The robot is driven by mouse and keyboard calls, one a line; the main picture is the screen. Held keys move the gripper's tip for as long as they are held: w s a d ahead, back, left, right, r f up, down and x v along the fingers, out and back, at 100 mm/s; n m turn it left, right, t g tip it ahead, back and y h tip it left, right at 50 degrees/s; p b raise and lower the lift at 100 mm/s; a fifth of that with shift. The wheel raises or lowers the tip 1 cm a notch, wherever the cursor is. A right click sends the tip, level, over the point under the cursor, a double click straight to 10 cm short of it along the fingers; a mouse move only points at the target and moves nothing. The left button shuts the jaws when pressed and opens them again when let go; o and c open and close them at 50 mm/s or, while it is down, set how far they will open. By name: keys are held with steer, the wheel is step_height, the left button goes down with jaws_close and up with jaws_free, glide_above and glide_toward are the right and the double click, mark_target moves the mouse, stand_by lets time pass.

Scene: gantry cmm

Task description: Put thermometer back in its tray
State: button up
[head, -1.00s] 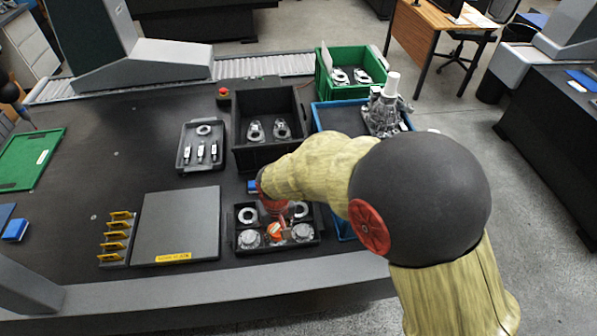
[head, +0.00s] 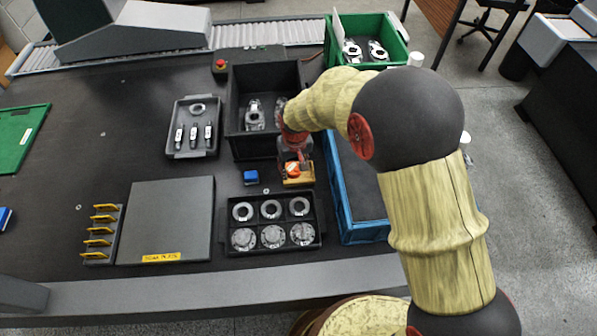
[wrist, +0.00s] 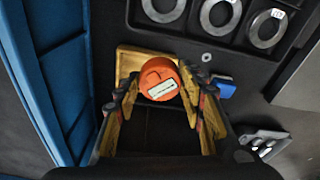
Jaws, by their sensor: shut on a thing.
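The thermometer, with an orange round head (head: 292,170) and a pale display, is held between the fingers of my gripper (head: 296,160). In the wrist view the thermometer (wrist: 159,80) sits between the yellow-padded fingers of my gripper (wrist: 160,100), its display facing the camera. A small yellow-tan tray (head: 299,180) lies right below it on the table, partly covered by gripper and thermometer. It also shows behind the thermometer in the wrist view (wrist: 128,62). I cannot tell whether the thermometer touches the tray; its lower part is hidden.
A black compartment tray (head: 316,240) with rings and round parts lies in front. A small blue block (head: 250,177) and a washer lie to the left. A blue crate (head: 345,205) stands close on the right, a deep black bin (head: 240,143) behind.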

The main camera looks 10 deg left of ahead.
steer(key=w+f, duration=0.1)
steer(key=f, duration=0.1)
steer(key=w+f+b, duration=0.1)
steer(key=w, duration=0.1)
steer(key=w+f, duration=0.1)
steer(key=f, duration=0.1)
steer(key=shift+w+d+f+b, duration=0.3)
steer(key=shift+d+b, duration=0.05)
steer(key=shift+d, duration=0.05)
steer(key=shift+w+f+b, duration=0.15)
steer(key=shift+f+b, duration=0.3)
steer(key=shift+f, duration=0.4)
steer(key=shift+w+f+b, duration=0.1)
steer(key=shift+f+b, duration=0.3)
steer(key=shift+f, duration=0.45)
steer(key=shift+f, duration=0.2)
steer(key=o, duration=1)
steer(key=shift+r, duration=0.15)
